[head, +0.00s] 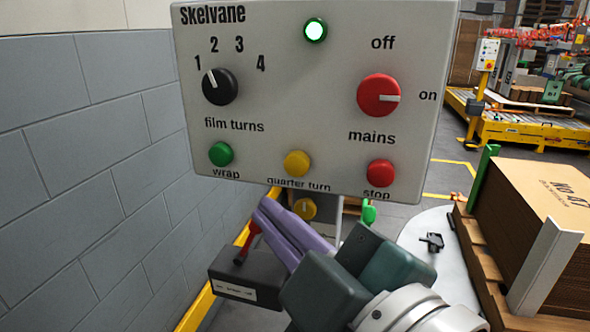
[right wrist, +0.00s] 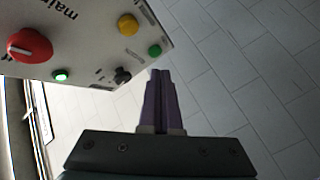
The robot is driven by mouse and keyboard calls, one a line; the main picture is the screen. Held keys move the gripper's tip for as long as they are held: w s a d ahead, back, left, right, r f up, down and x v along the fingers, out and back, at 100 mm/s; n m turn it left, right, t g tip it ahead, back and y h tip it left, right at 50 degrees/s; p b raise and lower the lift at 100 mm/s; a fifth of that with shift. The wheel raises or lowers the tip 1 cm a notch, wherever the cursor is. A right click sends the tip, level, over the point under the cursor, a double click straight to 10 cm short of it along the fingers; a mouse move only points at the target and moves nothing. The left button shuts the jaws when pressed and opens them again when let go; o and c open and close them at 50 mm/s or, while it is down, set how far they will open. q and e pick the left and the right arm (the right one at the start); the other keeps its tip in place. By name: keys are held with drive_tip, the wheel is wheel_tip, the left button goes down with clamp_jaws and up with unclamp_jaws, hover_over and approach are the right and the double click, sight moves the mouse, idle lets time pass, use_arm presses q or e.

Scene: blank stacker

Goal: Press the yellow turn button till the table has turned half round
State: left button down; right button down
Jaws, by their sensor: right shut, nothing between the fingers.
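The yellow quarter turn button (head: 297,164) is on the lower middle of the grey control panel (head: 300,125), between the green wrap button (head: 220,153) and the red stop button (head: 380,173). It also shows in the right wrist view (right wrist: 128,24). My right gripper (head: 264,212) is shut and empty. Its purple fingers lie below the panel in the head view, apart from the yellow button. The turntable (head: 425,228) is a pale disc at the lower right, partly hidden by my arm. My left gripper is out of view.
The red mains knob (head: 379,96) points to on and the green lamp (head: 314,30) is lit. A cardboard load (head: 530,210) stands on a wooden pallet at the right. A dark box with a red lever (head: 249,243) is beside my fingers. A grey block wall (head: 80,150) bounds the left.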

sight(297, 164)
drive_tip(key=shift+w+d+b, duration=0.25)
drive_tip(key=shift+w+b, duration=0.05)
drive_tip(key=shift+w, duration=0.65)
drive_tip(key=shift+w+d+b, duration=0.3)
drive_tip(key=shift+w, duration=0.7)
drive_tip(key=shift+w+d+b, duration=0.25)
drive_tip(key=shift+w+b, duration=0.05)
drive_tip(key=shift+w, duration=0.65)
drive_tip(key=shift+w, duration=0.1)
drive_tip(key=shift+w+d, duration=0.1)
drive_tip(key=shift+w, duration=0.2)
